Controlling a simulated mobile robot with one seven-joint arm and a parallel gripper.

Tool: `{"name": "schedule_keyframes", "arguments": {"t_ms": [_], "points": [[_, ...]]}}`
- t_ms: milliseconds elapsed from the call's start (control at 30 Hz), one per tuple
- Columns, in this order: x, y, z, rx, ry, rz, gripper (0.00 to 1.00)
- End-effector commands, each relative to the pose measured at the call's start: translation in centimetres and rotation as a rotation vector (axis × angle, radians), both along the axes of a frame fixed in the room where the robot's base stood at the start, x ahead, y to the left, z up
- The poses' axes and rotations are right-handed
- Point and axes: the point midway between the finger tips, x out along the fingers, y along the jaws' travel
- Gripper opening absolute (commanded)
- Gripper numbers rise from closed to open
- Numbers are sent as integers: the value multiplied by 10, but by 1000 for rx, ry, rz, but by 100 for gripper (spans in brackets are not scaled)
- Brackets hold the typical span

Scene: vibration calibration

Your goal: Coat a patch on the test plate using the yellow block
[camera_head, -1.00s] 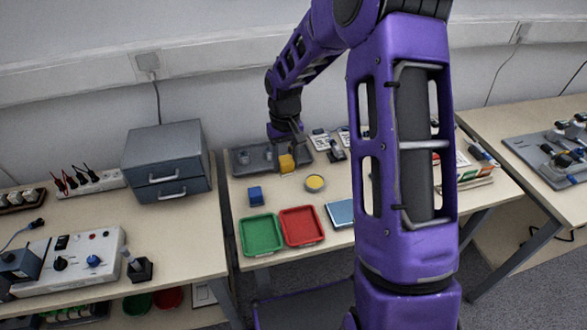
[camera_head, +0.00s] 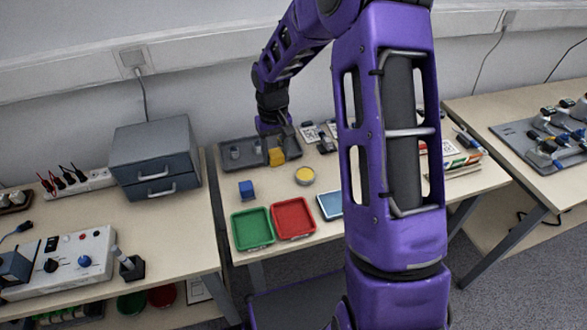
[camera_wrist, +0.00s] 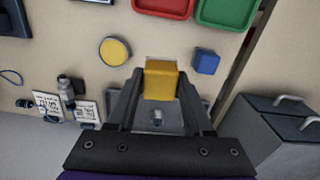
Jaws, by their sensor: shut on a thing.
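My gripper (camera_wrist: 160,92) is shut on the yellow block (camera_wrist: 160,82), which sits between its two fingers in the wrist view. In the head view the block (camera_head: 277,157) is at the front edge of a grey tray (camera_head: 232,164). I cannot tell whether the block touches the tray or the table. A round dish with a yellow top (camera_head: 305,176) stands in front and to the right of the block. A flat light-blue plate with a dark rim (camera_head: 330,205) lies farther forward, partly hidden by my arm. I cannot tell for certain which item is the test plate.
A blue block (camera_head: 246,190) stands to the left. A green tray (camera_head: 252,228) and a red tray (camera_head: 293,218) lie near the front edge. A grey drawer cabinet (camera_head: 155,160) stands on the left table. Tag cards and small tools lie at the back right.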

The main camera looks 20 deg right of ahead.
Motion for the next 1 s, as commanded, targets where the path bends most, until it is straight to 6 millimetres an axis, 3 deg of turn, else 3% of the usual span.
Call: {"name": "schedule_keyframes", "arguments": {"t_ms": [133,400,500,1000], "points": [[2,-9,0,0,1,-3,7],[13,-74,-9,2,2,-5,7],[15,-87,-12,1,0,-2,7],[15,-90,-54,0,1,1,7]]}}
